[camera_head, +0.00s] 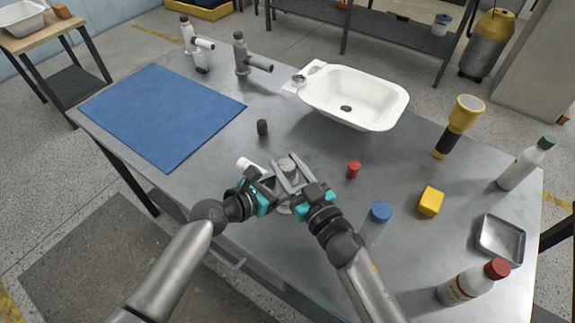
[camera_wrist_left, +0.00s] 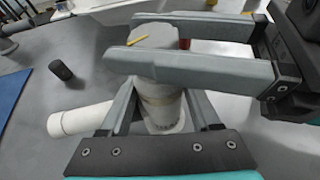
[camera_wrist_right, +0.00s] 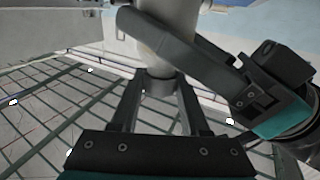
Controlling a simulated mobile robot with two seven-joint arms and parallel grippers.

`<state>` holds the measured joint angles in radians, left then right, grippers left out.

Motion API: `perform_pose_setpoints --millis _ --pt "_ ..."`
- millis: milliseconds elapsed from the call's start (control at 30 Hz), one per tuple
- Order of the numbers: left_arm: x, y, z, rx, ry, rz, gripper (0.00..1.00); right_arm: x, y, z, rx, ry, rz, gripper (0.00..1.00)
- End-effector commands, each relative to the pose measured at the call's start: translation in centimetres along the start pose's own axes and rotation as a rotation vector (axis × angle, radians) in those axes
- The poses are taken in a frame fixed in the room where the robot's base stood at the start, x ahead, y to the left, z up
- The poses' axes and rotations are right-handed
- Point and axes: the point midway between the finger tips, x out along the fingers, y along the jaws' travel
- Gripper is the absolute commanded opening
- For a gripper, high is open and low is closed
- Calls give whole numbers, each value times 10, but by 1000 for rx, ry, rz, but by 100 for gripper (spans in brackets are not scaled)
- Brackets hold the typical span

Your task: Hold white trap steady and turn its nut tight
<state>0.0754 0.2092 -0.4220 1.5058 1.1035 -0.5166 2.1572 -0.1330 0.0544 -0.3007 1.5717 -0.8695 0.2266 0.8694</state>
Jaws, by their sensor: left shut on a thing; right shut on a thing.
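The white trap (camera_wrist_left: 165,112) stands upright on the table, with its white side pipe (camera_wrist_left: 82,119) pointing left; the pipe also shows in the head view (camera_head: 247,165). My left gripper (camera_head: 277,183) is shut on the trap's body below the top. The nut (camera_wrist_left: 152,36) at the trap's top is pale and carries a yellow mark. My right gripper (camera_head: 287,170) is shut on the nut, its fingers crossing above the left gripper's fingers. The fingers hide part of the trap and nut. In the right wrist view, a left finger (camera_wrist_right: 175,45) crosses before the trap.
A white basin (camera_head: 385,97) lies behind, with a dark plug (camera_head: 262,127) and red cap (camera_head: 353,169) nearer. A blue mat (camera_head: 165,115) and two grey taps are at left. A flashlight (camera_head: 458,126), yellow block (camera_head: 430,201), tray and bottles fill the right side.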

Motion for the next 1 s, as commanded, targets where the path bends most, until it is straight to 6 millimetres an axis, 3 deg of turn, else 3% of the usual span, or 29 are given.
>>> perform_pose_setpoints --millis 300,733,767,867,1000 --pt "0 -2 -1 -2 2 -4 0 0 0 -2 -2 3 -140 0" --pt "0 -2 -1 0 3 -4 0 0 0 -1 2 0 -157 0" --pt "0 -2 -1 0 3 -3 0 0 0 -1 2 0 -156 49" --pt "0 -2 -1 -1 3 -3 0 0 0 -1 2 -1 -156 59" --pt "0 -1 -1 -1 3 -3 0 0 0 0 1 -2 -155 59"
